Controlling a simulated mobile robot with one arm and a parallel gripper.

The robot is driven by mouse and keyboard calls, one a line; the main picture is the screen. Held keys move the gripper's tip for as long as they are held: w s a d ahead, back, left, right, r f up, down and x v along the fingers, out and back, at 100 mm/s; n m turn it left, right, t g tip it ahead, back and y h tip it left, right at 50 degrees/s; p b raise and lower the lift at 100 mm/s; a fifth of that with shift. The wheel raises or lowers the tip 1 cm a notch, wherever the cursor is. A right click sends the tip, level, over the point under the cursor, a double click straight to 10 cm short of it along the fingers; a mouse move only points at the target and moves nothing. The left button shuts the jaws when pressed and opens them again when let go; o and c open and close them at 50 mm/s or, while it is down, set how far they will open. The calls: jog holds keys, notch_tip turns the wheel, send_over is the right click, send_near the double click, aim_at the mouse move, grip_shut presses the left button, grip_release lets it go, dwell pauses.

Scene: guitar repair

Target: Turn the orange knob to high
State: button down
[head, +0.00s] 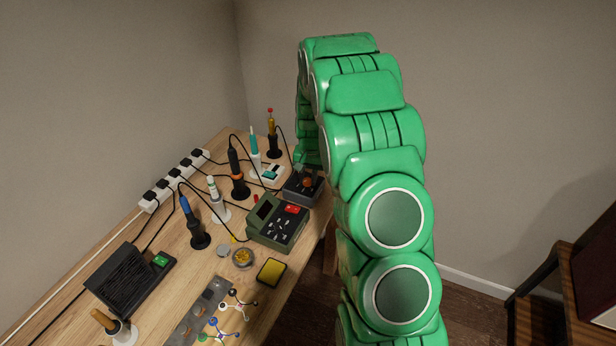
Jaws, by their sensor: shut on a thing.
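The orange knob (308,182) sits on top of a small dark grey box (293,192) near the far right edge of the workbench. My green arm arches over from the right and comes down behind this box. My gripper (306,173) is small in the head view, right at the knob, and is shut on it. The fingers are partly hidden, and the knob's marks and setting are too small to read.

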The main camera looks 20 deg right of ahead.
aim_at(309, 181)
jog(key=shift+m, duration=2.2)
jog(key=c, duration=0.8)
grip_release()
jog(key=shift+r, duration=0.1)
notch_tip(309, 181, up, 7)
jog(key=shift+s+d+r, duration=0.1)
jog(key=shift+s+r, duration=0.05)
jog(key=shift+r, duration=0.15)
